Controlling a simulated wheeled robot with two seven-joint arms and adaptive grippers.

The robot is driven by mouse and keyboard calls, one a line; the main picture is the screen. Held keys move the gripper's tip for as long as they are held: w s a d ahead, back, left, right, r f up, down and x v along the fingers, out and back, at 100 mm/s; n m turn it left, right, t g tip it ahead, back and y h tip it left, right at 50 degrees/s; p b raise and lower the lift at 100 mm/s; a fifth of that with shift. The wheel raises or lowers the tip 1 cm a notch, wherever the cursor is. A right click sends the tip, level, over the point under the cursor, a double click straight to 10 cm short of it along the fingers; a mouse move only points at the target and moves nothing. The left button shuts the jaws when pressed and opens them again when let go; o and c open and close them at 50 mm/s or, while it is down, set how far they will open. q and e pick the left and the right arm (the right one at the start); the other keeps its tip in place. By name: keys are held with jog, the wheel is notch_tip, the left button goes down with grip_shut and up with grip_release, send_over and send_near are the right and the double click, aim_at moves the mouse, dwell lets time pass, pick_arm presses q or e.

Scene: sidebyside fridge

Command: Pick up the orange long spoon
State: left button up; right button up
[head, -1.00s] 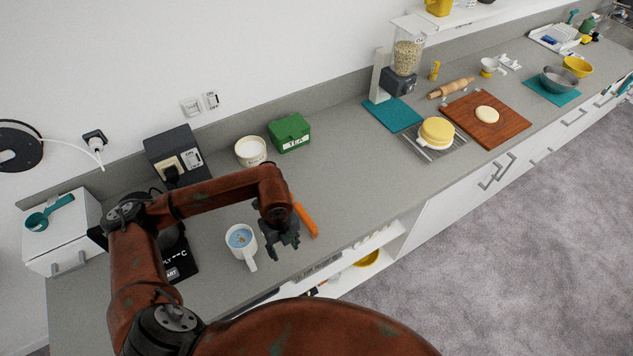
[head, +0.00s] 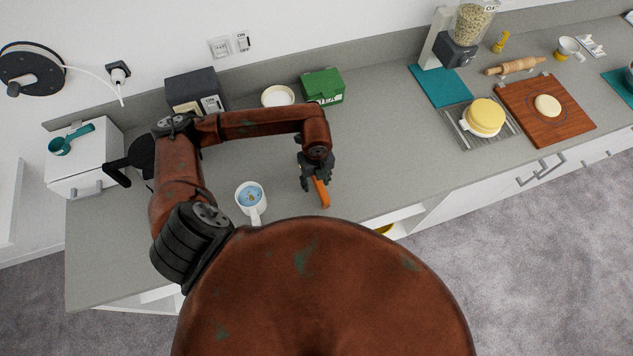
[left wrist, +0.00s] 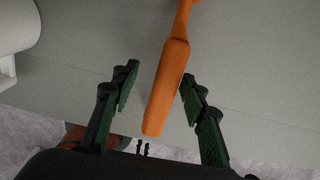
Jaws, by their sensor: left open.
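The orange long spoon (head: 321,192) lies on the grey counter, partly hidden under my left gripper in the head view. In the left wrist view its thick orange handle (left wrist: 167,88) runs between the two fingers, and its far end goes out of the top of the picture. My left gripper (head: 314,177) is open above the spoon. In the left wrist view the green-padded fingertips (left wrist: 158,84) stand one on each side of the handle, with a gap on both sides. My right gripper is not in view.
A white mug (head: 250,203) with blue contents stands left of the spoon. Behind are a white bowl (head: 278,96) and a green box (head: 323,87). The counter to the right is clear up to a cooling rack (head: 467,134) and a wooden board (head: 570,125).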

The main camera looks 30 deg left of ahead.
pick_arm(q)
jog(key=shift+w+f, duration=0.45)
jog(key=shift+f, duration=0.2)
jog(key=shift+w+f, duration=0.45)
jog(key=shift+f, duration=0.15)
jog(key=shift+s+r, duration=0.1)
jog(key=shift+s, duration=0.35)
jog(key=shift+s+r, duration=0.1)
jog(key=shift+s, duration=0.1)
jog(key=shift+c, duration=0.2)
jog(key=shift+w, duration=0.35)
jog(key=c, duration=0.5)
jog(key=shift+s, duration=0.25)
jog(key=c, duration=0.3)
jog(key=shift+w, duration=0.1)
grip_shut()
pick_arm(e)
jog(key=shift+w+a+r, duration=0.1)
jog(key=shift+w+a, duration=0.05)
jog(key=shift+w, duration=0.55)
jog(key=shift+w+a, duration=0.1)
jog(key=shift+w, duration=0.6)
